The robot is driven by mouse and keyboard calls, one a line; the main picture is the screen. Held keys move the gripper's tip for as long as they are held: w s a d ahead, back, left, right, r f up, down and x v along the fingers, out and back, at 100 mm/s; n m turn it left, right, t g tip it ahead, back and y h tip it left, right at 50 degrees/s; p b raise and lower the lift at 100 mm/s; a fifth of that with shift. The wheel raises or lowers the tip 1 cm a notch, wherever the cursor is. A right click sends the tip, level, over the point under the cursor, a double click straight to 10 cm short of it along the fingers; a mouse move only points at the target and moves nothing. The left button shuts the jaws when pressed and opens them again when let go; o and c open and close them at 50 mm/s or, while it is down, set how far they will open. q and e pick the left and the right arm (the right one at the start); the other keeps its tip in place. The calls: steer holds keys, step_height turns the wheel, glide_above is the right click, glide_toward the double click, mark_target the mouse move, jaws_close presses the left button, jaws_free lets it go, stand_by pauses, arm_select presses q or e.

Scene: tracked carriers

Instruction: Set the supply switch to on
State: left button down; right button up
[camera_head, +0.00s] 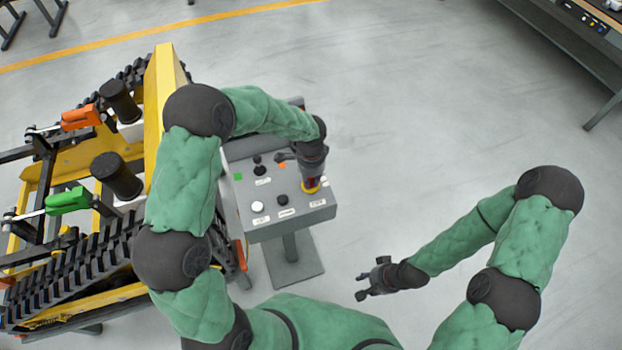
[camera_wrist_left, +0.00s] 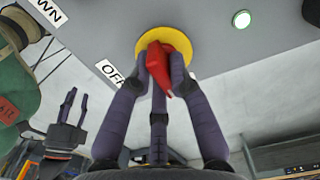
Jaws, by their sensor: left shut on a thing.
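The supply switch is a red handle (camera_wrist_left: 158,70) on a round yellow plate (camera_wrist_left: 172,40), at the right of the grey control panel (camera_head: 290,209). It also shows as a small red and yellow spot in the head view (camera_head: 311,184). My left gripper (camera_head: 311,178) reaches down over it and is shut on the red handle, with fingers on both sides in the left wrist view (camera_wrist_left: 160,85). In that view a label reading OFF (camera_wrist_left: 112,72) is beside the plate. My right gripper (camera_head: 366,284) is open and empty, low to the right of the panel.
A yellow tracked carrier (camera_head: 95,215) stands close on the left. A bench (camera_head: 570,50) is at the upper right. The floor between is clear.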

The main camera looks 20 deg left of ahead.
mark_target(311, 179)
arm_select(q)
steer(key=c, duration=1.1)
jaws_free()
steer(key=shift+c, duration=0.2)
step_height(311, 179, up, 12)
